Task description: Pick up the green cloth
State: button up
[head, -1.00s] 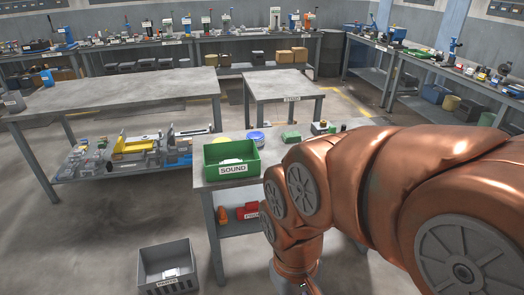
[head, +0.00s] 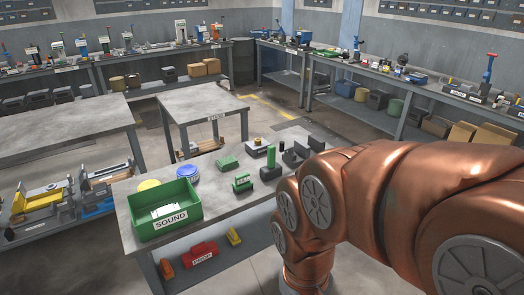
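Nothing in view is clearly a green cloth. On the workbench (head: 219,212) lie a flat green piece (head: 228,163) and a small green item with a pale label (head: 242,183); both are too small to tell whether either is cloth. A green bin marked SOUND (head: 172,219) stands at the bench's left end with a pale object inside. My copper arm fills the lower right and hides part of the bench. My gripper is not in view.
A yellow round item (head: 149,185) and a blue-lidded tin (head: 188,173) stand behind the bin. Dark blocks and a green cylinder (head: 271,156) stand farther right. A red box (head: 199,253) is on the lower shelf. A bare grey table (head: 190,104) stands beyond.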

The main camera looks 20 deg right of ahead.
aim_at(230, 162)
jog(key=z, duration=0.3)
jog(key=i, duration=0.65)
jog(key=u, duration=0.55)
jog(key=i, duration=0.8)
jog(key=u, duration=0.7)
